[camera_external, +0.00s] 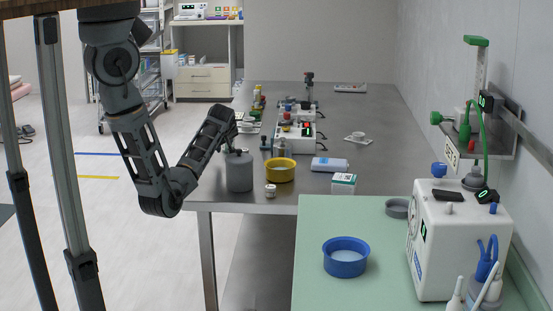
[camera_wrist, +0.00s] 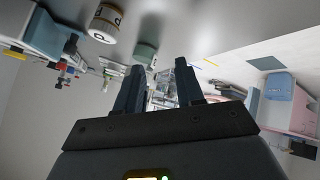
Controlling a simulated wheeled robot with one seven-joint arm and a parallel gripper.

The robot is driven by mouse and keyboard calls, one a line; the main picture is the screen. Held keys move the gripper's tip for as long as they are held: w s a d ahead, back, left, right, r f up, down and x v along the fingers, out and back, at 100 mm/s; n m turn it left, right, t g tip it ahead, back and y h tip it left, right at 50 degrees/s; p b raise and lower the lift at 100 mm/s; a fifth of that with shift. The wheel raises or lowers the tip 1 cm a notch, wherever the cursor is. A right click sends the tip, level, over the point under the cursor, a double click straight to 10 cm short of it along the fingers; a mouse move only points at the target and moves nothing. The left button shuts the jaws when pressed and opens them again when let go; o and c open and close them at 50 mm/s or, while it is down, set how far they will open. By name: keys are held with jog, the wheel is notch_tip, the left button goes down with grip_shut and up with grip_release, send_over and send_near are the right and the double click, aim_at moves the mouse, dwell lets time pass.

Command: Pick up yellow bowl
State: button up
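The yellow bowl (camera_external: 280,171) stands upright on the steel table (camera_external: 222,198), near its front edge, in the external view. I cannot make it out in the wrist view. My gripper (camera_wrist: 160,78) shows in the wrist view with its two dark fingers apart and nothing visible between them. In the external view the end of my arm is left of the bowl, above and by a grey canister. The fingers are not clear there, and I cannot tell the exact gap to the bowl.
The grey canister (camera_external: 239,173) stands just left of the bowl, with a small jar (camera_external: 270,191) in front. A blue-white pack (camera_external: 329,164) and small box (camera_external: 343,184) lie to the right. A blue bowl (camera_external: 346,263) sits on the green table (camera_external: 312,218). Devices stand behind.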

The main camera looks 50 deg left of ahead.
aim_at(288, 163)
jog(key=w+d+g+h, duration=0.1)
jog(key=w+d, duration=0.1)
jog(key=d, duration=0.1)
jog(key=w+d+n+h, duration=0.1)
jog(key=w+d, duration=0.1)
jog(key=d, duration=0.1)
jog(key=w+d+n+g+h+b, duration=0.1)
jog(key=w+d, duration=0.2)
jog(key=d, duration=0.1)
jog(key=shift+r+g+h, duration=0.3)
jog(key=shift+r, duration=0.1)
jog(key=w+d+g+h, duration=0.1)
jog(key=d, duration=0.3)
jog(key=w+d+h+b, duration=0.1)
jog(key=d, duration=0.3)
jog(key=w+d+r+g+h+b, duration=0.1)
jog(key=d, duration=0.3)
jog(key=shift+n+g+h, duration=0.3)
jog(key=shift+h, duration=0.1)
jog(key=shift+a+f, duration=0.1)
jog(key=shift+f, duration=2.3)
grip_shut()
